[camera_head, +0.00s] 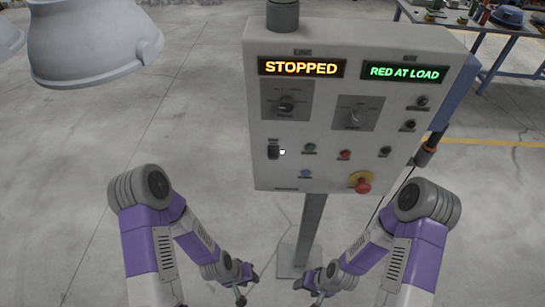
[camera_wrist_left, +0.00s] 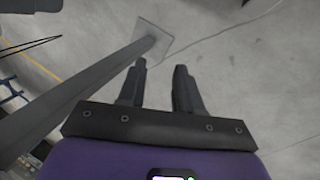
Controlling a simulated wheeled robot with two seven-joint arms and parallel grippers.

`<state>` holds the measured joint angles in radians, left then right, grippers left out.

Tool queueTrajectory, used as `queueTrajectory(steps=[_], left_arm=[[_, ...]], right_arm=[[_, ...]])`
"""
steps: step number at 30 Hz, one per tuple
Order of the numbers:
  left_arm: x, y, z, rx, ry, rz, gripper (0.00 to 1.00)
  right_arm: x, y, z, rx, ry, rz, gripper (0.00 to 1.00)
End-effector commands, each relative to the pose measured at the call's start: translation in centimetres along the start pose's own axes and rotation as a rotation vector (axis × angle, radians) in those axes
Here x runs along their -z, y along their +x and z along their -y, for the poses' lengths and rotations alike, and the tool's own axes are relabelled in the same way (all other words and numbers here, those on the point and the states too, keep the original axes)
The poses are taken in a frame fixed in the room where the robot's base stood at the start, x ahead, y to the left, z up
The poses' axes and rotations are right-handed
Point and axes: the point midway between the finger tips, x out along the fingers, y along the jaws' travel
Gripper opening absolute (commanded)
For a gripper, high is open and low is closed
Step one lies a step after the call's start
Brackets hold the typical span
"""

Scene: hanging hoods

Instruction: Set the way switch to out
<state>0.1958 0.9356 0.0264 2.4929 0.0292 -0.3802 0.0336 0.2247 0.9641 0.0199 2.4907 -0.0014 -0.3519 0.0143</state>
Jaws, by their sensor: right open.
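The grey control panel (camera_head: 330,130) stands on a post in the middle of the head view. On its face are a left rotary knob (camera_head: 286,104), a right rotary knob (camera_head: 354,117) and a small black rocker-like switch (camera_head: 273,152) at the lower left. Their labels are too small to read, so I cannot tell which is the way switch or its setting. My left gripper (camera_head: 247,287) is below the panel, left of the post, apart from the controls. In the left wrist view its fingers (camera_wrist_left: 160,86) are apart and empty. My right gripper (camera_head: 308,292) is open below the panel, right of the post.
Displays read STOPPED (camera_head: 301,68) and RED AT LOAD (camera_head: 403,72). A red emergency button (camera_head: 362,186) and several small buttons share the panel. The panel post (camera_head: 309,235) stands between my grippers. A pale hood (camera_head: 92,45) hangs at upper left. A table (camera_head: 480,28) stands behind right.

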Motion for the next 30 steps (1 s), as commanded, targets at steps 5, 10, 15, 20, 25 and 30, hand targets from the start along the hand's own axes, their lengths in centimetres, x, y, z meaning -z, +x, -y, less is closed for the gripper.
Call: queueTrajectory(steps=[5, 10, 15, 20, 25, 30], left_arm=[[6.3, -0.8, -3.6, -0.031, -0.055, -0.256, 0.06], [11.9, -5.0, -9.5, -0.155, -0.158, -0.578, 0.00], [13.9, -11.2, -15.1, -0.364, -0.282, -0.849, 0.00], [12.5, -17.8, -18.9, -0.619, -0.419, -1.038, 0.00], [9.3, -23.8, -20.2, -0.886, -0.570, -1.149, 0.00], [6.7, -27.2, -19.8, -1.060, -0.683, -1.185, 0.00]], right_arm=[[0.1, 3.2, -1.2, 0.000, 0.000, 0.000, 0.60], [0.3, 6.6, -2.5, 0.000, 0.000, 0.001, 0.60], [0.4, 9.8, -3.7, 0.000, 0.000, 0.000, 0.60], [0.5, 12.7, -4.8, 0.000, 0.000, 0.000, 0.60], [0.7, 15.3, -5.7, 0.000, 0.000, 0.000, 0.60], [0.7, 16.8, -6.3, 0.000, 0.000, 0.000, 0.60]])
